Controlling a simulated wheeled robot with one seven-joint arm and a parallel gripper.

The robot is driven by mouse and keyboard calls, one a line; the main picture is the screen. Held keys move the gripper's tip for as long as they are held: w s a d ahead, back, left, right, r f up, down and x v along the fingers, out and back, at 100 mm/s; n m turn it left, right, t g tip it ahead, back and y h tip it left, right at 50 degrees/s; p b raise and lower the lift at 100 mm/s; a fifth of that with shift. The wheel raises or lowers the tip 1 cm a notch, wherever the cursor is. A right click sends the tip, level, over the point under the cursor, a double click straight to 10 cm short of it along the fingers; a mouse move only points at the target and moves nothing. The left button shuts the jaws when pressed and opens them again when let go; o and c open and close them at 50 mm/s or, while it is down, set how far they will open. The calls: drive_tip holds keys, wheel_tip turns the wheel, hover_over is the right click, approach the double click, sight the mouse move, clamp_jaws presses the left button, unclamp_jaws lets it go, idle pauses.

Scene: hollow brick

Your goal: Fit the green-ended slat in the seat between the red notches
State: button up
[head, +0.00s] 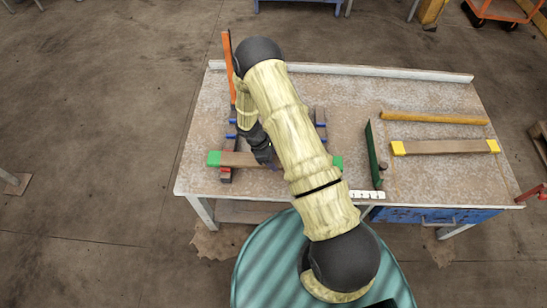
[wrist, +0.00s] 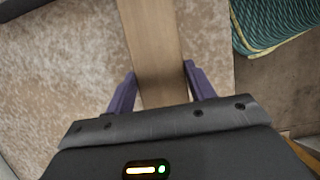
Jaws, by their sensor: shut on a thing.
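The green-ended slat (head: 236,159) is brown wood and lies across the picture near the table's front left. Its left green end (head: 214,158) and part of its right green end (head: 338,163) show, and my arm covers a stretch between. My gripper (head: 272,166) is shut on the slat near its middle. In the wrist view the slat (wrist: 152,45) runs between the two purple fingers of my gripper (wrist: 160,85). The left rail, with red notches (head: 226,174) and blue ones (head: 231,136), passes by the slat's left part. I cannot tell whether the slat is seated. The right rail (head: 320,118) is mostly hidden.
A yellow-ended slat (head: 445,147) and an orange-yellow bar (head: 435,118) lie at the right. A green upright plate (head: 375,155) stands right of my arm. A white strip (head: 366,194) lies at the front edge. An orange bar (head: 229,65) is at the left rail's far end.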

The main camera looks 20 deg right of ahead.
drive_tip(key=shift+f, duration=0.3)
drive_tip(key=o, duration=1.3)
drive_tip(key=shift+r, duration=0.15)
drive_tip(key=b+v, duration=0.1)
drive_tip(key=v, duration=1.6)
drive_tip(key=shift+r, duration=0.15)
